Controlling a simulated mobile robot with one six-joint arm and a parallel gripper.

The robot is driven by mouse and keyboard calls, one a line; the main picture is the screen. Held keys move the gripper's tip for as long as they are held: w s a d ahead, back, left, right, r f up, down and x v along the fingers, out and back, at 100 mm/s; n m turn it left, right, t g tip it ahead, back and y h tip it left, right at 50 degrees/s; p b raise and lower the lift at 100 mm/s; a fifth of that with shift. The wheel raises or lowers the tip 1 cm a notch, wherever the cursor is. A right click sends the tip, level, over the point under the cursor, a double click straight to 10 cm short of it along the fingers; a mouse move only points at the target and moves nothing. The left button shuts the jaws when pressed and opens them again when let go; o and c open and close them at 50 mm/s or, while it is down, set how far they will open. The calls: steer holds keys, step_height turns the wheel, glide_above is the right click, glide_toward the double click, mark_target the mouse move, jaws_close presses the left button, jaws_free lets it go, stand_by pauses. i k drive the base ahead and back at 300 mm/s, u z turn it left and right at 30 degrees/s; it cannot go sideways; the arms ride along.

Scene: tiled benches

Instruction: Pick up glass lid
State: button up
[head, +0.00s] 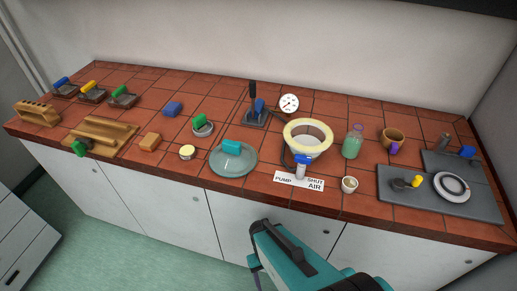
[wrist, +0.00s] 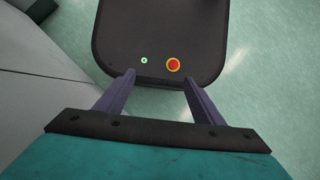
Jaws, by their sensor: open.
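The glass lid (head: 232,163) is a round, clear greenish disc with a teal block handle (head: 231,147) on top. In the head view it lies on the tiled bench near the front edge, left of the cream-rimmed vessel. My gripper (wrist: 158,85) is open and empty in the wrist view, its two purple fingers spread apart over my dark base. In the head view my teal arm is in front of the bench, below and to the right of the lid; the fingertips cannot be made out there. The lid is not in the wrist view.
The cream-rimmed vessel (head: 308,138) stands right of the lid, with a pump label (head: 299,181) before it. A small yellow-topped jar (head: 187,152) and a green-handled round piece (head: 203,127) are left of the lid. A green bottle (head: 352,144) stands farther right.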

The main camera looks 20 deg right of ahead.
mark_target(230, 159)
steer(key=u, duration=0.1)
steer(key=k, duration=0.65)
steer(key=u, duration=0.6)
steer(key=k, duration=0.75)
steer(key=u, duration=0.85)
steer(key=i, duration=1.55)
steer(key=u, duration=0.15)
